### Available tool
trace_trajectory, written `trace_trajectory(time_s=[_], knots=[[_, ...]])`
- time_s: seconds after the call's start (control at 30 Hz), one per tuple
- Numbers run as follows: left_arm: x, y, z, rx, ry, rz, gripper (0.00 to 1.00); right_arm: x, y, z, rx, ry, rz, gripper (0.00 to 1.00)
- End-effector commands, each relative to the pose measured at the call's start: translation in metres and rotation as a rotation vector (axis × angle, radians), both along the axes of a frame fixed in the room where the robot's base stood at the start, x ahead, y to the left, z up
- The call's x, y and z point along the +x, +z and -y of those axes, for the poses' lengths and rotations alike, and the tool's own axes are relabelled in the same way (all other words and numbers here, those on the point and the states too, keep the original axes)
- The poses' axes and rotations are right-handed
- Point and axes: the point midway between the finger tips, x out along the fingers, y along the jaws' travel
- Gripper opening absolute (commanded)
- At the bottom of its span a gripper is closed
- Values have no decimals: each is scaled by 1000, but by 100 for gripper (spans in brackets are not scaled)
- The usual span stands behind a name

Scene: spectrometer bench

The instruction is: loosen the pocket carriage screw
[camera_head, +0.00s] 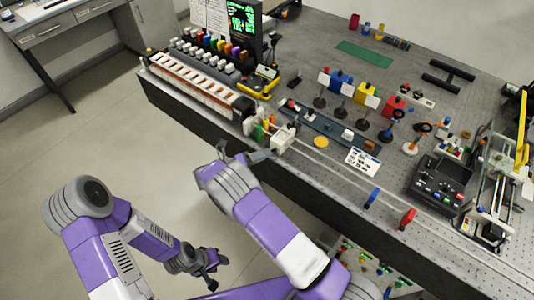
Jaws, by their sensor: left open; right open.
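A small white carriage-like block (283,138) sits at the front edge of the bench, on a pale rail. I cannot tell whether it is the pocket carriage, and no screw is clear at this size. My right gripper (246,152) is open, just left of and below this block, at the bench's front edge. It looks empty, and I cannot tell whether it touches anything. My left gripper (218,274) is open and empty, low over the floor and well away from the bench.
Small green and orange upright pieces (263,130) stand left of the block. A long white rack (195,85) lies behind them. Blue (372,197) and red (407,217) uprights stand along the front rail. A black control box (440,182) is at the right. Open floor lies left.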

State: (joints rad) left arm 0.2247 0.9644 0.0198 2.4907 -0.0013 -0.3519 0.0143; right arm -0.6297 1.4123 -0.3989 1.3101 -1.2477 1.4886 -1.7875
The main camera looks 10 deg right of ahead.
Motion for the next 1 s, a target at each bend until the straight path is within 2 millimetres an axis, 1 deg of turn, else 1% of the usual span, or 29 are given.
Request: trace_trajectory(time_s=[0.03,0.13,0.2,0.33,0.87,0.93,0.97,1.0], knots=[[0,-1,0,0,0,0,43,-2,1,-10,1,3,1,43],[0,-2,0,0,0,0,43,-7,3,-25,1,3,0,43],[0,-3,0,0,0,0,43,-10,5,-33,1,2,0,43],[0,-3,0,0,0,0,43,-13,7,-42,1,1,0,43],[0,-3,0,0,0,0,43,-14,7,-43,2,0,-2,43],[0,-3,0,0,0,0,43,-15,3,-40,14,-7,-4,43],[0,-3,0,0,0,0,43,-16,-1,-37,29,-15,-5,43],[0,-4,0,0,0,0,43,-19,-10,-31,60,-30,-7,43]])
